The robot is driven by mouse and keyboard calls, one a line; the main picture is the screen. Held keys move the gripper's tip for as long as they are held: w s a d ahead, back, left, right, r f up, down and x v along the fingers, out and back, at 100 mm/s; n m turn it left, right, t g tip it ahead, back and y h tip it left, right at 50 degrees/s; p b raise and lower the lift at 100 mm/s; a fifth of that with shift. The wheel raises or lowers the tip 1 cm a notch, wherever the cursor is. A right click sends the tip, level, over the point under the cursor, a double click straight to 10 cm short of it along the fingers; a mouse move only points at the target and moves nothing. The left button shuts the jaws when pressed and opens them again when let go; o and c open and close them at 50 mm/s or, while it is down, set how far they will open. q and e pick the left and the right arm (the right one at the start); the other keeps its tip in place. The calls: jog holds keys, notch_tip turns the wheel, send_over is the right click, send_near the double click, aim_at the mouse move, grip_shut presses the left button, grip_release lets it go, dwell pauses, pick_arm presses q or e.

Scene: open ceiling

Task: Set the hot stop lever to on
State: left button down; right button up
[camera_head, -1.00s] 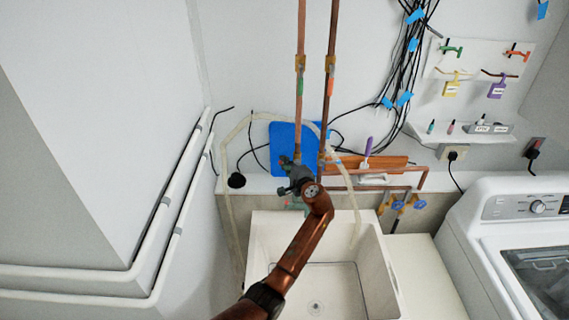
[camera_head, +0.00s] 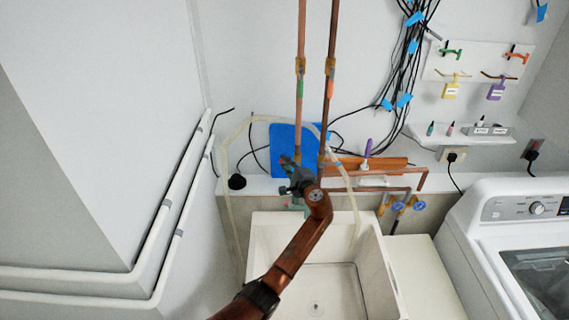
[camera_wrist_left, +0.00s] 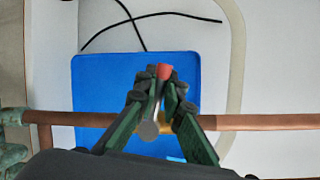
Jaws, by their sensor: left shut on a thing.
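The left gripper (camera_head: 290,166) is at the lower end of the left vertical copper pipe (camera_head: 301,40), in front of a blue board (camera_head: 284,143). In the left wrist view its green fingers (camera_wrist_left: 165,78) are closed around a red-tipped lever (camera_wrist_left: 165,71), which I take as the hot stop lever. A brass part (camera_wrist_left: 176,133) shows between the fingers, on the copper pipe (camera_wrist_left: 255,122). The fingers hide most of the lever, so its setting is not clear. The lever is too small to make out in the head view. My right gripper is out of view.
A white sink (camera_head: 335,277) lies below my left arm. A second copper pipe (camera_head: 331,45) runs close to the right. Blue valve handles (camera_head: 419,205) sit on the lower pipes. Black cables (camera_head: 395,70) hang on the wall, and a washing machine (camera_head: 500,235) stands at right.

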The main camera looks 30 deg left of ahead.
pick_arm(q)
jog(key=shift+w+d+r+m+t+y+p, duration=0.15)
jog(key=shift+r+m+y, duration=0.15)
jog(key=shift+m, duration=0.4)
jog(key=shift+d+r+m+t+y+p, duration=0.1)
jog(key=shift+r+m+t+y, duration=0.15)
jog(key=shift+m, duration=0.45)
jog(key=shift+w+d+r+m+t+y+p, duration=0.1)
jog(key=shift+r+m+y, duration=0.25)
jog(key=shift+m, duration=0.35)
jog(key=c, duration=2)
grip_release()
jog(key=shift+d, duration=0.1)
jog(key=v, duration=1.2)
jog(key=shift+c, duration=0.6)
